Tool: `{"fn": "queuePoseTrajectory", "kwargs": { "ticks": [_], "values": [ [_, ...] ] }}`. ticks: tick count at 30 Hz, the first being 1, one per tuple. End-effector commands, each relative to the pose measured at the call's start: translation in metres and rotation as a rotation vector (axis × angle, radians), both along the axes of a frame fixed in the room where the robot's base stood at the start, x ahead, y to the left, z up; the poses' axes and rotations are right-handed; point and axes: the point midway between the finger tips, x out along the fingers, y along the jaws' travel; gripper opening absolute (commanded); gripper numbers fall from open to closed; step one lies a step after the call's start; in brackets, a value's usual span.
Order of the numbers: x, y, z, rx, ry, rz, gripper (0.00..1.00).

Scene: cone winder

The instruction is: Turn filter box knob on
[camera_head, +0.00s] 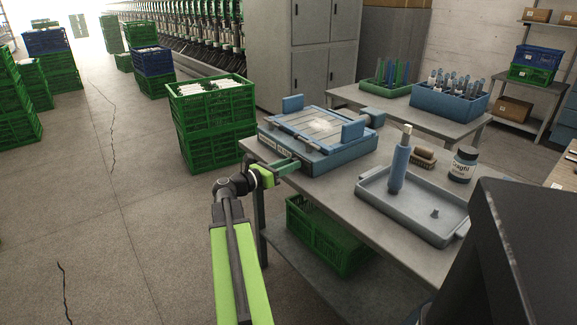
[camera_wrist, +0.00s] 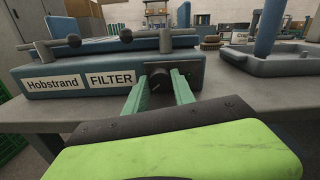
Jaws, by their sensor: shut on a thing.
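The blue filter box (camera_head: 312,140) sits on the near corner of the grey table. In the wrist view its front face (camera_wrist: 62,84) carries the labels Hobstrand and FILTER (camera_wrist: 111,79). A dark round knob (camera_wrist: 158,79) is to the right of the FILTER label, with a pale mark on it. My gripper (camera_head: 290,162) reaches the front of the box from the left in the head view. In the wrist view my gripper's two green fingers (camera_wrist: 160,88) are on either side of the knob, shut on it. In the head view the fingers hide the knob.
A grey-blue tray (camera_head: 418,215) with a blue upright cylinder (camera_head: 399,165) stands to the right. A brush (camera_head: 424,157) and a labelled jar (camera_head: 463,164) are behind it. The floor at left is mostly clear.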

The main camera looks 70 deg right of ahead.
Motion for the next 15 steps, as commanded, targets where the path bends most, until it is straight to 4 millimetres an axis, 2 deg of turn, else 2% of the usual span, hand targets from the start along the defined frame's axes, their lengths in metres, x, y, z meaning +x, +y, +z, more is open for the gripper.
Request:
{"fn": "queuePoseTrajectory", "kwargs": {
  "ticks": [3, 4, 15],
  "values": [
    [0.0016, -0.0004, 0.0000, 0.000, 0.000, 0.004, 0.00],
    [0.0018, 0.0061, 0.0001, 0.000, 0.000, 0.006, 0.00],
    [0.0038, 0.0005, 0.0001, -0.050, -0.077, 0.007, 0.00]
  ]
}}
